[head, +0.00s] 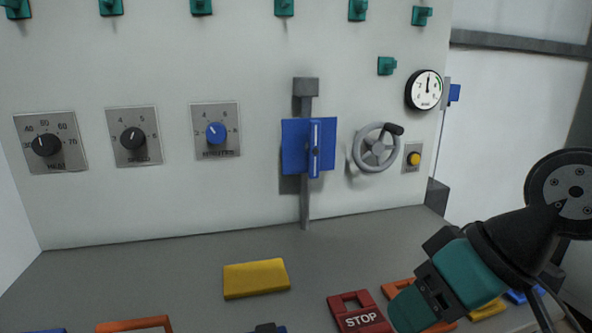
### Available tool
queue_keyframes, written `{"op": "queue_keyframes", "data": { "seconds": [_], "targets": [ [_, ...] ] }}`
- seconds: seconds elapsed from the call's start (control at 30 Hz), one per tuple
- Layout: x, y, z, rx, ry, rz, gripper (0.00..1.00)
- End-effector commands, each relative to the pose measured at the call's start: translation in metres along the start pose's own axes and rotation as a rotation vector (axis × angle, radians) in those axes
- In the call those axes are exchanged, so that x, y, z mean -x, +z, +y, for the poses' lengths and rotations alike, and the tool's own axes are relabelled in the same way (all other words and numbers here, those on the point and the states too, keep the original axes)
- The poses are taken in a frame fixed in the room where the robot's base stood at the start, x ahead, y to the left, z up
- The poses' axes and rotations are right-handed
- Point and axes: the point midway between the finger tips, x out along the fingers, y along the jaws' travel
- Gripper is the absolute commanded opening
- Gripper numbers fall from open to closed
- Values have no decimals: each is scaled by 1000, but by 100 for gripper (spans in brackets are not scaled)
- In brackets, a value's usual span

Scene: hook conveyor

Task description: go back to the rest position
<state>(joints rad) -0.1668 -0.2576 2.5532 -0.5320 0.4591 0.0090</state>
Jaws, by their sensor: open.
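My gripper (430,287), teal and black, is at the lower right, on the end of my dark arm. It points down and to the left, over the right part of the grey bench (190,262). It is open, and I see nothing held in it. It stands in front of the red STOP tag (359,316) side and covers part of an orange tag (398,288). In this view it is to the right of and below the wall controls. The gap between its fingertips is hard to make out.
The pale panel has three dials (133,139), a blue slide plate (296,146), a handwheel (376,148), a gauge (424,90) and a yellow button (413,158). Teal hooks (284,8) line the top. A yellow block (256,278) lies on the bench; the bench's back strip is clear.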

Motion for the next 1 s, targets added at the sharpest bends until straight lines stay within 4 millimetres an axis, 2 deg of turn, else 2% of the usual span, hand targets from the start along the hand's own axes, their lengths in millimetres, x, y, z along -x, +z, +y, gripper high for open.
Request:
{"op": "queue_keyframes", "data": {
  "seconds": [0.03, 0.17, 0.2, 0.7, 0.83, 1.0],
  "targets": [
    [2, 16, -6, 33, 5, -77, 48],
    [10, 55, -16, 99, 27, -275, 48],
    [28, 44, -22, 92, 27, -270, 48],
    [140, -12, -66, 87, 25, -264, 48],
    [151, -18, -71, 86, 25, -264, 48],
    [151, -18, -71, 86, 25, -264, 48]
  ]
}}
